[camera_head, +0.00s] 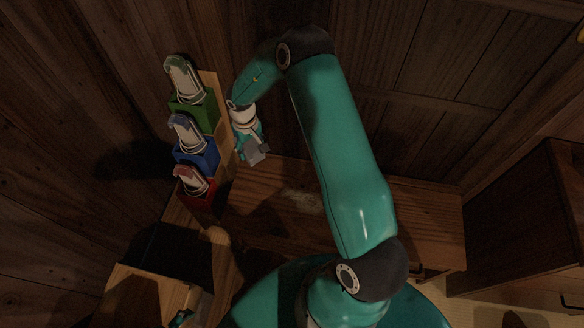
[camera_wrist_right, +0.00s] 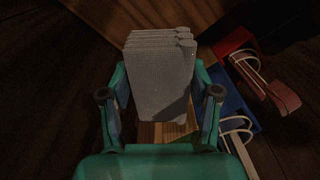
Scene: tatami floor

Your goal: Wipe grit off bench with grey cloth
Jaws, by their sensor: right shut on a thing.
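My right gripper (camera_head: 247,149) is shut on the grey cloth (camera_head: 256,156), above the far left part of the wooden bench (camera_head: 262,222). In the right wrist view, the cloth (camera_wrist_right: 158,85) is a folded, layered grey pad between the two fingers of the right gripper (camera_wrist_right: 160,105). A pale patch of grit (camera_head: 302,198) lies on the bench top, to the right of and nearer than the cloth. My right arm hides part of the bench.
Green (camera_head: 197,112), blue (camera_head: 200,158) and red (camera_head: 203,198) bins, each with a pale looped item, stand in a row left of the gripper. A wooden box (camera_head: 135,300) is at lower left. A dark cabinet (camera_head: 520,215) stands at right. Wood walls rise behind.

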